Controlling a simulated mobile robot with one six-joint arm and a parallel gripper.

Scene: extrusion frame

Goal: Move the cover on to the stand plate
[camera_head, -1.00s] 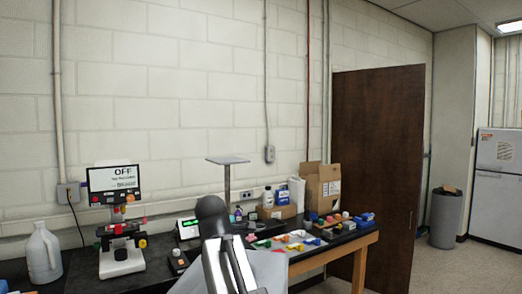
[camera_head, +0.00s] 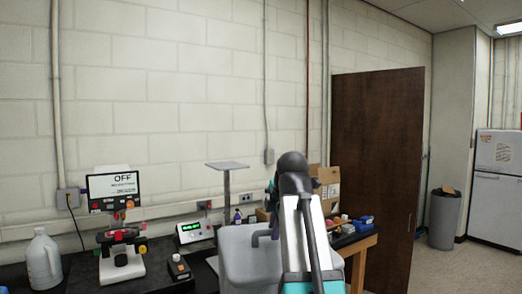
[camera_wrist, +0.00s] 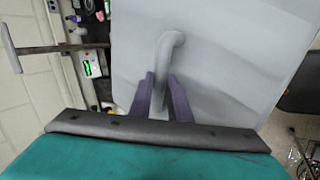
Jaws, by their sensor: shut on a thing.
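The cover (camera_wrist: 225,60) is a large pale grey box-like shell with a bent handle on its face. My gripper (camera_wrist: 161,92), with purple fingers, is shut on the handle. In the head view the cover (camera_head: 245,258) hangs in front of the bench, left of my arm, and my arm partly hides it. The stand plate (camera_head: 227,165) is a thin, flat grey square on top of a thin post, above and behind the cover, apart from it. In the wrist view the stand plate (camera_wrist: 11,47) shows edge-on at the far left, its post running right behind the cover.
A white jug (camera_head: 43,258) is at the far left. A device with a green display (camera_head: 190,230) sits near the post. A cardboard box (camera_head: 328,185) and small items are at right.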

